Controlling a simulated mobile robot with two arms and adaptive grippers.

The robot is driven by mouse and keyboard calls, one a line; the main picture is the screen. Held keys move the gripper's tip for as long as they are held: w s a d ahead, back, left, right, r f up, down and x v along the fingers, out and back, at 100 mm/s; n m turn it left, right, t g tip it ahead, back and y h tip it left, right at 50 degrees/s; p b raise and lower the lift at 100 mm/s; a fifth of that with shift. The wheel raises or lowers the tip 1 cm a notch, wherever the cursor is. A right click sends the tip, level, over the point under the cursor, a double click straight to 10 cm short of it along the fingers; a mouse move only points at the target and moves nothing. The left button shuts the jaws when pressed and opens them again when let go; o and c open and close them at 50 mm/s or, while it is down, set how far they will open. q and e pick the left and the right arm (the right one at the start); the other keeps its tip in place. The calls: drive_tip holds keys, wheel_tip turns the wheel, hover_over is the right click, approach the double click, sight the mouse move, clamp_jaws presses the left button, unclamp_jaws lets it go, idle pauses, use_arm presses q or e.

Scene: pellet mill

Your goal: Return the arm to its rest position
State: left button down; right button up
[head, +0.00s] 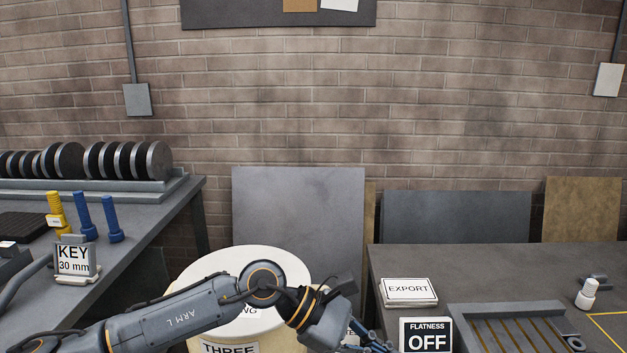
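My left arm (180,318), marked ARM L, comes in from the lower left and reaches across in front of a white round drum (285,262). Its wrist bends down at the bottom middle. My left gripper (362,338) is at the bottom edge, between the drum and the right bench. Its fingers are dark and partly cut off by the frame, so I cannot tell whether it is open or holds anything. My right arm and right gripper are not in view.
The left bench (130,262) holds a KEY 30 mm sign (75,262), blue bolts (110,218), a yellow bolt (56,212) and a rack of discs (68,160). The right bench (480,265) holds an EXPORT sign (408,290), a FLATNESS OFF sign (427,336) and a slotted tray (505,309).

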use_arm(q)
wheel_tip(320, 180, up, 11)
drive_tip(key=s+d+n+t+h, duration=0.1)
drive_tip(key=d+n+t+h, duration=0.3)
drive_tip(key=n+h, duration=0.75)
drive_tip(key=w+a+n+t+y, duration=0.55)
drive_tip(key=a+n+t, duration=0.35)
drive_tip(key=n+t, duration=0.65)
drive_tip(key=a+f+n+g+y, duration=0.2)
drive_tip(key=a+f+n+y, duration=1.35)
drive_tip(key=f+n, duration=0.5)
drive_tip(key=s+a+f+n+g+y, duration=0.1)
drive_tip(key=s+a+f+n+g, duration=0.3)
drive_tip(key=s+f, duration=0.3)
drive_tip(key=s+a+f+n+g, duration=0.3)
drive_tip(key=s+f+n+g, duration=0.15)
drive_tip(key=s, duration=0.45)
drive_tip(key=s+a+f+n+g+y, duration=0.1)
drive_tip(key=s+a+f+n+g, duration=0.25)
drive_tip(key=s+f, duration=0.4)
wheel_tip(320, 180, down, 24)
drive_tip(key=s+m+g, duration=0.1)
drive_tip(key=s, duration=0.2)
drive_tip(key=s+a+f+g, duration=0.1)
drive_tip(key=s+a+f, duration=0.2)
drive_tip(key=s+f, duration=1.3)
drive_tip(key=shift+s+a, duration=0.15)
